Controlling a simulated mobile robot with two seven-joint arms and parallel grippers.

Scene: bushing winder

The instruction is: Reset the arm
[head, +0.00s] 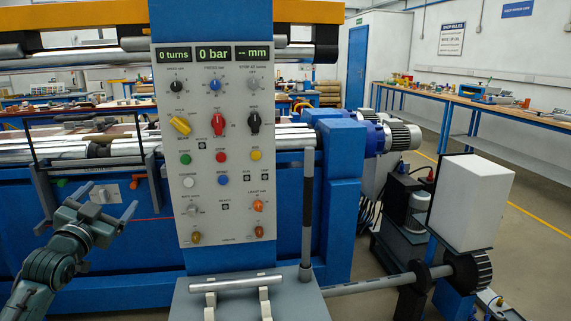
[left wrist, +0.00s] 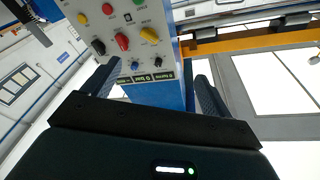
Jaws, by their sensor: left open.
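My left gripper (head: 117,214) is at the lower left of the head view, to the left of the control panel and apart from it. Its two fingers are spread and nothing is between them. In the left wrist view the fingers (left wrist: 152,90) are also apart, with the panel beyond them, upside down. The control panel (head: 222,215) is a light grey plate on a blue column. It carries knobs, coloured buttons and displays reading "0 turns", "0 bar" and "-- mm". A yellow selector handle (head: 180,125) sits tilted on it. My right gripper is not in view.
Behind the panel are the winder's metal rollers (head: 60,152) and blue frame (head: 338,190). A grey ledge with a metal bar (head: 236,284) juts out below the panel. A white box (head: 472,203) and a shaft stand at the right. Open floor (head: 530,240) lies at far right.

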